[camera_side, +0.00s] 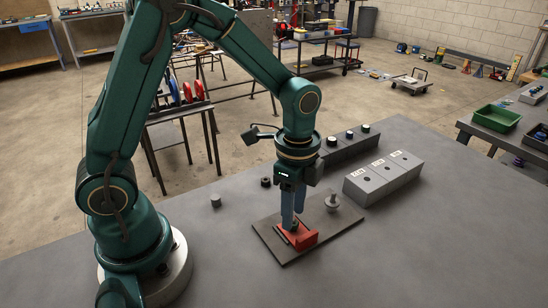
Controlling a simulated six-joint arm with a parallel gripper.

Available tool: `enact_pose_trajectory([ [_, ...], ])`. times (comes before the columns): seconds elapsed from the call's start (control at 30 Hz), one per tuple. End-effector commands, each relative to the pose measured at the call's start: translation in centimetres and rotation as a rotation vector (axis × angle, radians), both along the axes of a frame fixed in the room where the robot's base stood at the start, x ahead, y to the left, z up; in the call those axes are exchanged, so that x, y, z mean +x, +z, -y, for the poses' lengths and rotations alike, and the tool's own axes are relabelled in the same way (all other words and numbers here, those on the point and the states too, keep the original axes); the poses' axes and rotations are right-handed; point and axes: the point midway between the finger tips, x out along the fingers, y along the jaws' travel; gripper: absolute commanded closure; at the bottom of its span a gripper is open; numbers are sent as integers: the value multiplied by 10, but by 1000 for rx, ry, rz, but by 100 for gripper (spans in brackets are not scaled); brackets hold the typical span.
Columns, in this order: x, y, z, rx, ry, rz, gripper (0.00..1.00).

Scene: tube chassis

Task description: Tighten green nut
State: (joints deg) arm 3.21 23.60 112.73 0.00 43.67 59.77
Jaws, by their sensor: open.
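My gripper (292,226) points straight down with its blue-grey fingers at the red block (305,239). It is open, with its fingertips low over the block's left part. Something small and dark shows at the fingertips; I cannot tell what it is or whether they touch it. The red block lies on a dark flat plate (267,233). No green nut can be clearly made out. A small round piece with a greenish tint (365,128) sits at the far end of the dark rack, too small to identify.
A grey stepped peg (331,202) stands on the plate right of the gripper. The dark rack (345,149) with several round pieces and a grey block with labelled holes (383,178) stand behind. A grey cylinder (215,201) and dark ring (266,182) lie left. The table's right front is clear.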

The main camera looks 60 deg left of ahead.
Motion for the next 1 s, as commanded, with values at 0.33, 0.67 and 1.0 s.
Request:
enact_pose_trajectory([
  [0.33, 0, 0, 0, 0, 382, 0, 56],
  [0.67, 0, 0, 0, 0, 692, 0, 56],
  [1.0, 0, 0, 0, 0, 1025, 0, 56],
])
